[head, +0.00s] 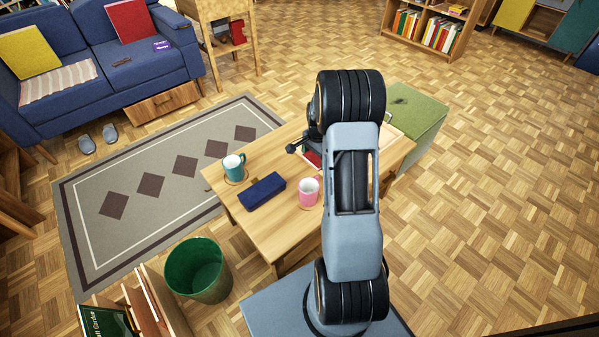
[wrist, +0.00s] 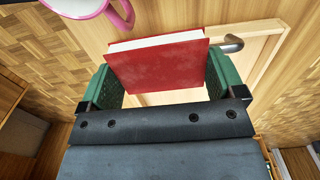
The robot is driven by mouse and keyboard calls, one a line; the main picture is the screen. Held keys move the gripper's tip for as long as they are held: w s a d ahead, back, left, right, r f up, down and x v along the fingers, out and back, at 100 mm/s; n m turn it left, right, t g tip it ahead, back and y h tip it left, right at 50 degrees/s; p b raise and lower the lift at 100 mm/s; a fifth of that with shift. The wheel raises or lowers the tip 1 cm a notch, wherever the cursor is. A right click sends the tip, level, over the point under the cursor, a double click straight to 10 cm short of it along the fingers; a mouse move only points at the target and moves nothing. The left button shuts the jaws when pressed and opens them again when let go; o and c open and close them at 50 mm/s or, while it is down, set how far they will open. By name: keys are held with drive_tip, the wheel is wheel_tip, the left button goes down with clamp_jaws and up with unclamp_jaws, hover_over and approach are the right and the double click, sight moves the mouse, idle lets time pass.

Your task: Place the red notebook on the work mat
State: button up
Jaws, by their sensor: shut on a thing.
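The red notebook (wrist: 158,68) is between the green pads of my gripper (wrist: 160,76) in the wrist view, with its white page edge facing up in the picture. My gripper is shut on it, over the wooden table. In the head view only a small red corner of the notebook (head: 312,158) shows beside my arm, which hides most of the gripper. I cannot make out a work mat for certain. A pale wooden tray or board with a metal handle (wrist: 232,43) lies behind the notebook in the wrist view, partly hidden by it.
On the low table (head: 262,224) stand a teal mug (head: 234,168) and a pink mug (head: 308,192), with a dark blue case (head: 262,191) between them. A green-topped bench (head: 418,112) is behind my arm. A green bin (head: 198,272) stands at the front left.

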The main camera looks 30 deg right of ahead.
drive_tip(key=b, duration=0.2)
hover_over(298, 175)
wheel_tip(298, 175, down, 6)
drive_tip(key=shift+d+f, duration=0.1)
drive_tip(key=shift+f, duration=0.05)
drive_tip(key=shift+w+f+b, duration=0.1)
drive_tip(key=shift+f+b, duration=0.7)
drive_tip(key=shift+f, duration=0.95)
drive_tip(key=shift+f, duration=0.15)
drive_tip(key=o, duration=0.7)
drive_tip(key=shift+c, duration=0.2)
